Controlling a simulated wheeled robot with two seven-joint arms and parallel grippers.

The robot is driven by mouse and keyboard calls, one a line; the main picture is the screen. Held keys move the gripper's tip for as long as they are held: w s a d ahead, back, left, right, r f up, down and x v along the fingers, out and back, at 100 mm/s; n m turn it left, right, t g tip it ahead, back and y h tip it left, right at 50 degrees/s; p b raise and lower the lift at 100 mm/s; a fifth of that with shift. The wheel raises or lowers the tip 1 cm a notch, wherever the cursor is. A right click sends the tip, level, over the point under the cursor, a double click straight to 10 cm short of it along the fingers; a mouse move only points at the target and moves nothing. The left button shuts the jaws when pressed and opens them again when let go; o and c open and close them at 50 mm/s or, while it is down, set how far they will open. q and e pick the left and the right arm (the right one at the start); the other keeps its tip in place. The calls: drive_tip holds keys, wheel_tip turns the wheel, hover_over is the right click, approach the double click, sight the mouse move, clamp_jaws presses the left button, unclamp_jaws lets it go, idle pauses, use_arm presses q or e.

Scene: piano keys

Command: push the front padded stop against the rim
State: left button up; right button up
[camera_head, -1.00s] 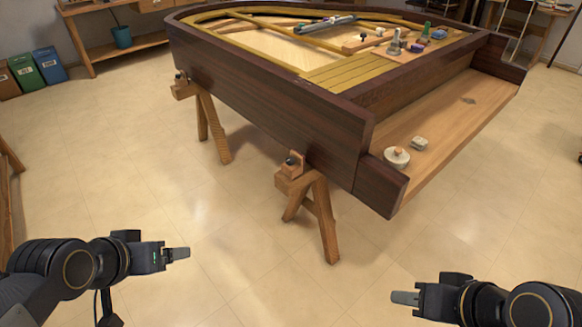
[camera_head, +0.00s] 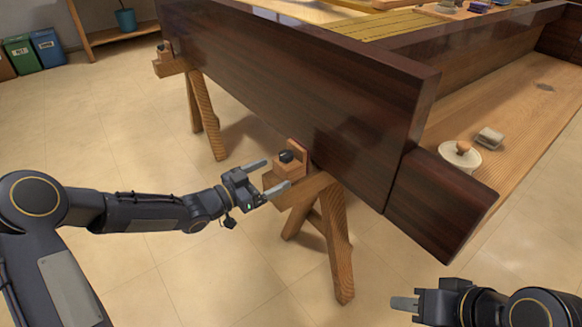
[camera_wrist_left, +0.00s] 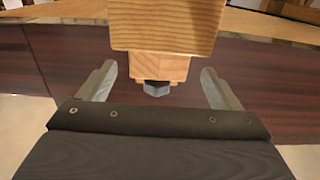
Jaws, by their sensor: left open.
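The front padded stop (camera_head: 288,166) is a small wooden block with a black knob and an upright, reddish-edged back piece. It sits on the front trestle (camera_head: 300,189), close to the dark wooden rim (camera_head: 330,120); whether it touches the rim I cannot tell. My left gripper (camera_head: 277,174) is open at the stop's left. In the left wrist view the stop (camera_wrist_left: 150,68) lies between the open fingers (camera_wrist_left: 158,73), with space on both sides. My right gripper (camera_head: 404,303) is at the lower right, far from the stop; its fingers overlap.
A second trestle (camera_head: 203,115) with a similar stop (camera_head: 165,50) stands farther back along the rim. The floor at left is free.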

sight(279, 170)
use_arm(q)
drive_tip(key=b+x, duration=0.1)
drive_tip(key=x, duration=0.6)
drive_tip(key=shift+b, duration=0.4)
drive_tip(key=c, duration=1.4)
drive_tip(key=shift+x, duration=1.5)
drive_tip(key=o, duration=1.4)
drive_tip(key=shift+s+r, duration=0.1)
drive_tip(key=p+v, duration=0.2)
drive_tip(key=v, duration=0.4)
drive_tip(key=shift+a, duration=0.15)
drive_tip(key=shift+s+a, duration=0.5)
drive_tip(key=shift+a, duration=0.05)
